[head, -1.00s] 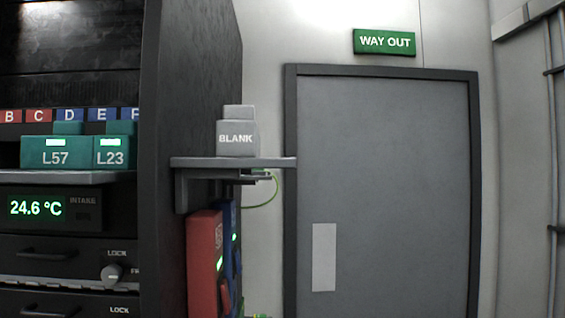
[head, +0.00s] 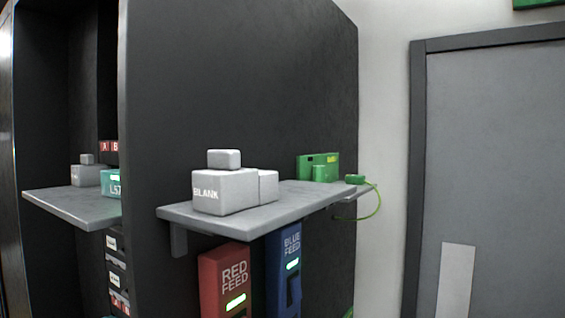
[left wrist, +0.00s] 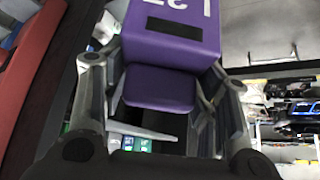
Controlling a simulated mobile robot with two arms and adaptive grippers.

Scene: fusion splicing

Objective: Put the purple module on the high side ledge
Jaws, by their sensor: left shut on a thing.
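The purple module (left wrist: 170,45) shows in the left wrist view, with part of a white label on its top. My left gripper (left wrist: 160,88) is shut on the smaller purple end block of it. The high side ledge (head: 262,217) is the grey shelf on the side of the dark cabinet in the head view. A grey BLANK block (head: 225,190) stands on its near left part, and a green module (head: 318,166) stands at its far end. Between them a stretch of the ledge is bare. Neither gripper shows in the head view.
A red feed unit (head: 224,283) and a blue feed unit (head: 285,268) hang below the ledge. A green cable (head: 377,204) loops off its far end. Another grey shelf (head: 70,205) inside the cabinet holds a grey block and a teal module. A grey door (head: 492,180) stands at right.

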